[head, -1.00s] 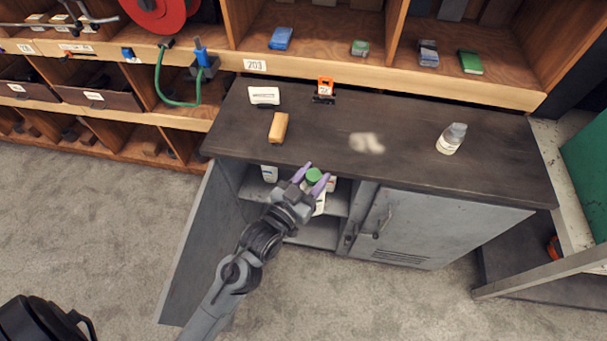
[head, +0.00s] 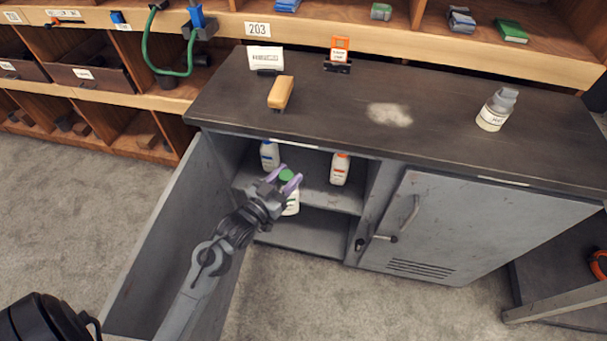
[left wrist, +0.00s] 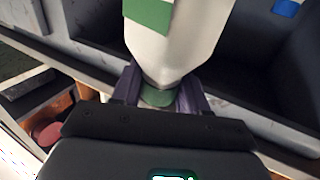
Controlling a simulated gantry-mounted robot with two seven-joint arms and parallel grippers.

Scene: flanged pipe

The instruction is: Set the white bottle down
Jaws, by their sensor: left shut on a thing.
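My left gripper (head: 283,180) is shut on the green cap of a white bottle (head: 292,204). The bottle hangs in front of the cabinet's open left compartment, overlapping the front edge of the shelf (head: 325,196); I cannot tell whether it touches anything. In the left wrist view, purple fingers (left wrist: 158,92) grip the cap, and the white body (left wrist: 172,45) with its green label fills the top middle. A blue-capped white bottle (head: 270,155) and an orange-capped white bottle (head: 340,169) stand on the shelf. My right gripper is not in view.
The cabinet's left door (head: 165,240) stands open; its right door (head: 470,225) is closed. The dark top (head: 330,105) holds a yellow-tan block (head: 281,92), a white sign (head: 266,58), an orange-topped item (head: 339,52), a pale stain and a grey-capped bottle (head: 496,110).

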